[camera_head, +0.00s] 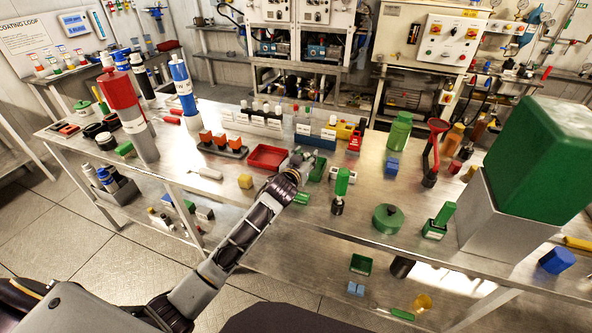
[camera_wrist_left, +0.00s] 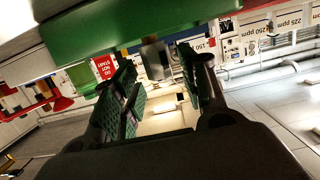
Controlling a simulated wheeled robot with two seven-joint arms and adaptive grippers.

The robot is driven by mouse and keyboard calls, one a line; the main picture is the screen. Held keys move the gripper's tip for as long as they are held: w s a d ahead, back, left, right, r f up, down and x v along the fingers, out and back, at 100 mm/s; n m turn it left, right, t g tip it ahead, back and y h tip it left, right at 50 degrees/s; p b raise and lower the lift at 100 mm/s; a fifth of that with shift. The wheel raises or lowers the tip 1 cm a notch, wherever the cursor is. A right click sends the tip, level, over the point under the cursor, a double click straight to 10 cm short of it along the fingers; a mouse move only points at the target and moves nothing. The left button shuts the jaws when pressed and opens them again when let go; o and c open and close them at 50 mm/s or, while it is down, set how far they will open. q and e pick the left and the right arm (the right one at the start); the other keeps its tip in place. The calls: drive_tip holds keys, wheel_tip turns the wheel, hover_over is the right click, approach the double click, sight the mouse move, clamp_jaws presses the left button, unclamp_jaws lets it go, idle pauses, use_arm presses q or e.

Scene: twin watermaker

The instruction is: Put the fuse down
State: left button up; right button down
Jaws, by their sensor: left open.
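My left gripper (camera_head: 308,181) is over the middle of the steel bench, right of the red tray (camera_head: 268,157). In the left wrist view its two green-padded fingers (camera_wrist_left: 165,100) stand apart, with a gap between them. A small grey-tan block (camera_wrist_left: 155,57) shows beyond the fingertips; I cannot tell whether it is the fuse or whether it touches a finger. I cannot pick out the fuse for certain in the head view, where the gripper hides part of the bench. My right gripper is not in view.
A green-topped stamp-like piece (camera_head: 342,182) stands close on the gripper's right. A large green box (camera_head: 540,150) fills the right end.

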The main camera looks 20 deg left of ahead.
use_arm(q)
drive_tip(key=shift+v, duration=0.9)
drive_tip(key=v, duration=0.4)
drive_tip(key=shift+v, duration=1.9)
drive_tip(key=shift+s, duration=0.3)
drive_tip(key=shift+s+r, duration=0.1)
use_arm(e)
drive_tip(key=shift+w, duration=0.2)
